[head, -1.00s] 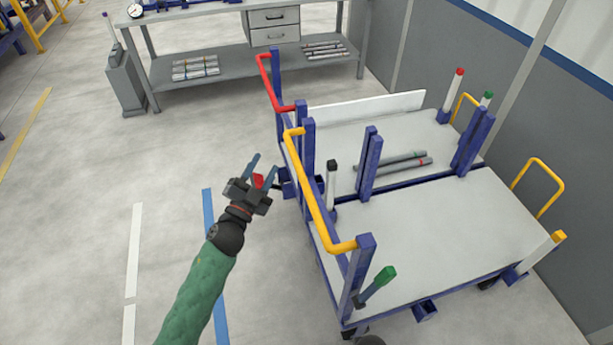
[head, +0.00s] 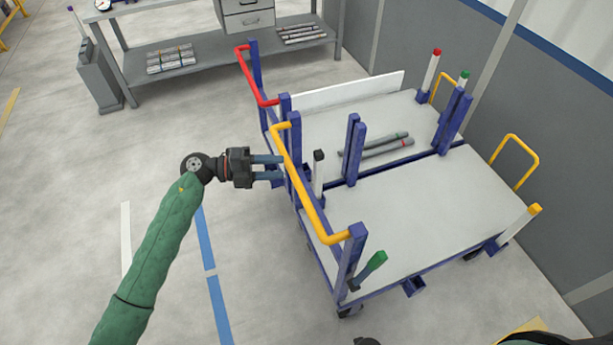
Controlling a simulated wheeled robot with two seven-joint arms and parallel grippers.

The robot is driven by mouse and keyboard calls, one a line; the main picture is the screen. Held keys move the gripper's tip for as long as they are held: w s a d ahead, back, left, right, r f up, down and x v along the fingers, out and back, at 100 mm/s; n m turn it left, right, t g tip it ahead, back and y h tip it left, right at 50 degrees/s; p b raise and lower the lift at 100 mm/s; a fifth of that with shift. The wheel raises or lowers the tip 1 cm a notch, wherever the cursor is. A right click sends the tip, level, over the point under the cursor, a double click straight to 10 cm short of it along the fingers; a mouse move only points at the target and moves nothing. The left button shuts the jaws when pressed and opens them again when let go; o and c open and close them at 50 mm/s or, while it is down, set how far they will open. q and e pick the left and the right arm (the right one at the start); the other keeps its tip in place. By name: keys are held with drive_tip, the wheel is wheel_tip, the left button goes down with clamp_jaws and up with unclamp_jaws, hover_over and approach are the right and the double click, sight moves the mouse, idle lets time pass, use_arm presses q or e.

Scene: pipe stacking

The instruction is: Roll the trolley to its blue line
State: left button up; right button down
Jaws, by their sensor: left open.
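A flat grey trolley with blue posts (head: 425,218) and a yellow handle bar (head: 312,205) on its left side stands at the centre right. A blue line (head: 207,250) is painted on the floor to its left, with a gap in it. My left gripper (head: 280,168) is open and points right. Its two fingers reach up to the upper part of the yellow handle; I cannot tell whether they touch it.
A second trolley with a red handle (head: 253,80) stands right behind, carrying grey pipes (head: 375,148). A grey workbench (head: 160,50) with pipes on its shelf is at the back. A grey wall (head: 530,120) is at right. The floor left of the trolleys is clear.

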use_arm(q)
drive_tip(key=s+d+f+m+g+y+p, duration=0.1)
drive_tip(key=d+f+p, duration=0.2)
drive_tip(key=d, duration=0.4)
drive_tip(key=shift+s+d+f+g+p, duration=0.2)
drive_tip(key=shift+s+d+g+p, duration=0.2)
drive_tip(key=shift+p, duration=0.1)
use_arm(e)
drive_tip(key=s+d+f, duration=0.4)
drive_tip(key=s+f, duration=0.1)
drive_tip(key=s, duration=0.2)
drive_tip(key=shift+f, duration=0.25)
use_arm(q)
drive_tip(key=shift+a, duration=0.1)
clamp_jaws()
use_arm(e)
drive_tip(key=shift+d, duration=0.15)
